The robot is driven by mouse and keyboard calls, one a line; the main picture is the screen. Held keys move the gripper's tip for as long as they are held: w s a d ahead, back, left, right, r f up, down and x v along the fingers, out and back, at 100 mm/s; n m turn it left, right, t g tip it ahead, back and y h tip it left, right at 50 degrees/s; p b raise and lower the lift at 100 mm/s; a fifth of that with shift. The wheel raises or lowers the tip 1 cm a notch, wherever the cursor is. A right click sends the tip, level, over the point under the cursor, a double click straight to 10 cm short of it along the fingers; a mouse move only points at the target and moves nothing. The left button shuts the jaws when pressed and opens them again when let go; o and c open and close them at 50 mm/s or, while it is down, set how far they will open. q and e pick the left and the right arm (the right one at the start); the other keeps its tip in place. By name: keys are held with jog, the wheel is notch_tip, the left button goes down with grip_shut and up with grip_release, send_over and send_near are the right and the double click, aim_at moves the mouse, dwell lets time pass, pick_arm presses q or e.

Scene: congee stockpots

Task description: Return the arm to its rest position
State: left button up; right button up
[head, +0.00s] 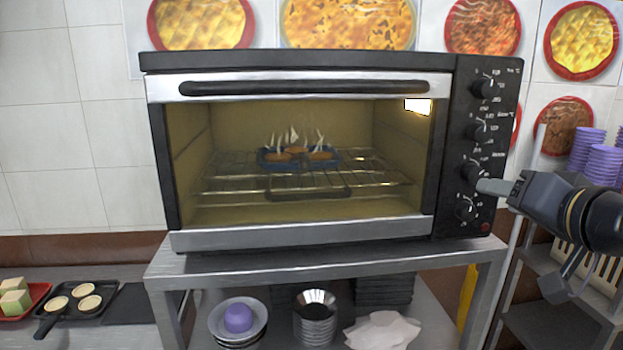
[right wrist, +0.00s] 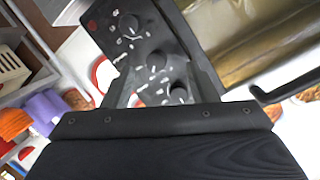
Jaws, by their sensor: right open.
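My right gripper (head: 520,237) is open and empty at the right of the head view. Its upper light-grey fingertip is at the edge of the oven's control panel, beside a lower knob (head: 471,173); I cannot tell whether it touches. In the right wrist view, the panel with its knobs (right wrist: 157,60) shows beyond the dark gripper body (right wrist: 160,145). The oven (head: 300,235) has its door shut and its inside lit. On its rack, a blue tray (head: 325,165) holds steaming round tarts (head: 297,150). My left gripper is out of view.
The oven stands on a metal table (head: 330,262) with bowls (head: 238,320), tins (head: 315,318) and napkins (head: 382,330) below. Purple stacked cups (head: 603,165) and a shelf rack (head: 540,320) stand at right, close to my right arm.

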jog(key=s+a+f+n+g, duration=0.1)
jog(key=s+a+f+g, duration=0.2)
jog(key=s+f, duration=0.3)
jog(key=s+a+f+n+g+y+p, duration=0.1)
jog(key=s+a+f+g, duration=0.2)
jog(key=f, duration=1.1)
jog(key=s+a+f+n+g+y, duration=0.1)
jog(key=s+a+f+g, duration=0.2)
jog(key=s+f, duration=0.7)
jog(key=shift+a+f+n+g, duration=0.3)
jog(key=shift+a+f, duration=0.15)
jog(key=shift+f, duration=0.1)
